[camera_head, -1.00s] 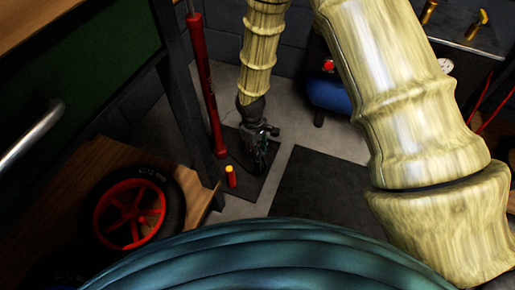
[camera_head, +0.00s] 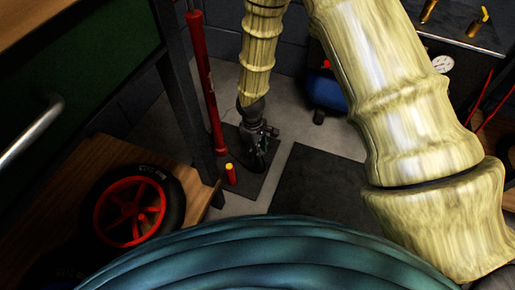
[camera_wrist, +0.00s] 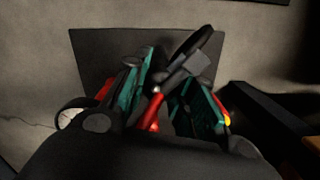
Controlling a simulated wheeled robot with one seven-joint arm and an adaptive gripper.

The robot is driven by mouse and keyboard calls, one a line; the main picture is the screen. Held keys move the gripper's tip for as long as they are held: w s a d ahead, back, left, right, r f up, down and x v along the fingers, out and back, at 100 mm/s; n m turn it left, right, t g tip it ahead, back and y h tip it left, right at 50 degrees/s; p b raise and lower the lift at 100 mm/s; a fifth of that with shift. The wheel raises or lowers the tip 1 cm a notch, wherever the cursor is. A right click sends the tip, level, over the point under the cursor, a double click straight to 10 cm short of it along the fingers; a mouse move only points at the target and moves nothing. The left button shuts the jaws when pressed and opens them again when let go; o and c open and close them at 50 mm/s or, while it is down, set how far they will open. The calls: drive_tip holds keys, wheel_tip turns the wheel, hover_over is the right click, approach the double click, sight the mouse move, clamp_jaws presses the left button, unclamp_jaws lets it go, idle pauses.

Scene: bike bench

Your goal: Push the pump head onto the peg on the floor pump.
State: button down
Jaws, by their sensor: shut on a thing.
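The floor pump (camera_head: 207,85) is a tall red cylinder standing left of my gripper in the head view. A short red post with a yellow top (camera_head: 230,174) stands near its foot; I cannot tell whether it is the peg. My gripper (camera_head: 260,158) points down, low over the dark floor plate. In the wrist view its teal fingers (camera_wrist: 172,92) are shut on the dark grey pump head (camera_wrist: 190,68), which sits tilted between them. A red part (camera_wrist: 153,112) shows between the fingers. A bit of yellow (camera_wrist: 228,121) shows beside the right finger. The contact below is hidden.
A wheel with a red rim (camera_head: 130,215) lies on a wooden shelf (camera_head: 203,195) at the left. A blue tank (camera_head: 322,90) stands behind, to the right. A dark mat (camera_head: 320,190) covers clear floor right of my gripper. A dark bench leg (camera_head: 185,100) stands near the pump.

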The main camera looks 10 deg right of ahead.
drive_tip(key=shift+f, duration=0.15)
drive_tip(key=c, duration=1.1)
unclamp_jaws()
wheel_tip(320, 180, up, 12)
drive_tip(key=shift+w+a, duration=0.35)
drive_tip(key=shift+w, duration=0.05)
